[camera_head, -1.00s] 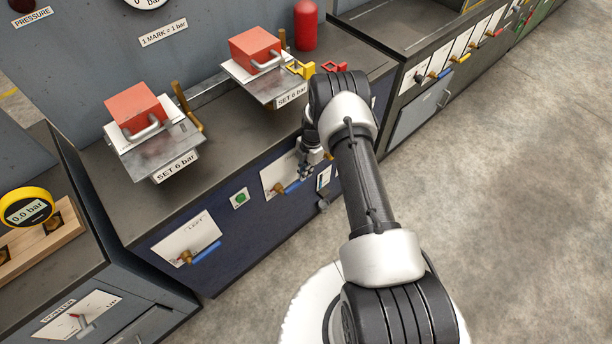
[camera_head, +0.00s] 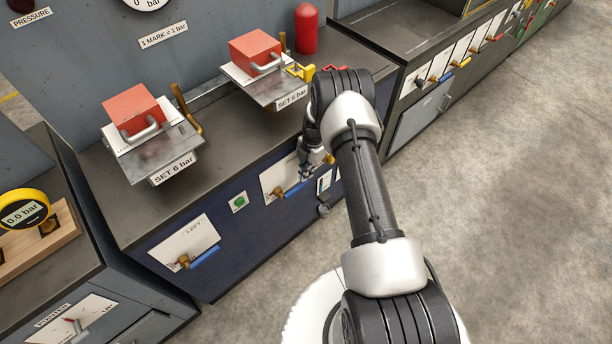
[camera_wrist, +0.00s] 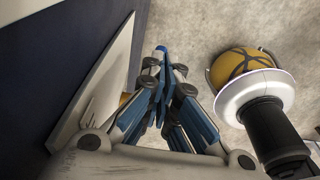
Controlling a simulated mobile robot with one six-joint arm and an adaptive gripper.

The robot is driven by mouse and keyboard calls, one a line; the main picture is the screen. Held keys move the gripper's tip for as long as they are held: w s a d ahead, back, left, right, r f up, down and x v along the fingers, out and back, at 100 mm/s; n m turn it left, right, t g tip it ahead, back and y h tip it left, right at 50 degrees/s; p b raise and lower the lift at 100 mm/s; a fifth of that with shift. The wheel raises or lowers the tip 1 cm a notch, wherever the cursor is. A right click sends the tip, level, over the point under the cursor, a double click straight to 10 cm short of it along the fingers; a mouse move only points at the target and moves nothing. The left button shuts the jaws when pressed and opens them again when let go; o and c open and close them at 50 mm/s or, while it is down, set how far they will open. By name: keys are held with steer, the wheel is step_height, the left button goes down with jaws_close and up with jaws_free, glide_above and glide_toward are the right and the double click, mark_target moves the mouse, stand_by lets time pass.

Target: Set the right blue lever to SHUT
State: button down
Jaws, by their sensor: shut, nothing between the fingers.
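The right blue lever (camera_head: 293,188) sits on a brass valve in front of a white plate (camera_head: 272,176) on the dark blue cabinet front. It points to the right and slightly up in the head view. My gripper (camera_head: 306,174) is at the lever's outer end, partly hidden by my arm. In the wrist view my gripper (camera_wrist: 165,88) is shut and empty, and a blue tip (camera_wrist: 161,49) that looks like the lever's end shows just beyond the fingers. The fingers hide most of the lever. I cannot tell whether they touch it. The plate's lettering is unreadable.
A left blue lever (camera_head: 205,258) sits on its own plate, with a green button (camera_head: 239,202) between the two. Tags (camera_head: 325,182) hang right of the right lever. Two red blocks (camera_head: 133,108) rest on plates above. Open floor (camera_head: 500,210) lies to the right.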

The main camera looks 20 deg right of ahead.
step_height(320, 180, up, 10)
steer(key=d, duration=0.1)
steer(key=shift+w+d, duration=0.25)
steer(key=shift+d, duration=0.05)
stand_by(0.3)
steer(key=s+a+r+m+t, duration=0.1)
steer(key=s+a+r+m, duration=0.2)
steer(key=r, duration=0.6)
steer(key=s+a+r+m+h, duration=0.1)
steer(key=s+a+r+m, duration=0.15)
steer(key=r, duration=0.75)
steer(key=s+a+r+m+t, duration=0.1)
steer(key=s+a+r+m, duration=0.2)
steer(key=r, duration=0.6)
steer(key=s+a+r+m+t, duration=0.25)
steer(key=s+r+m, duration=0.55)
steer(key=s, duration=0.4)
steer(key=s+a+m, duration=0.2)
steer(key=s+m, duration=0.3)
steer(key=s, duration=0.7)
steer(key=shift+s+t+h, duration=0.15)
steer(key=shift+t+h, duration=0.2)
steer(key=shift+h, duration=0.05)
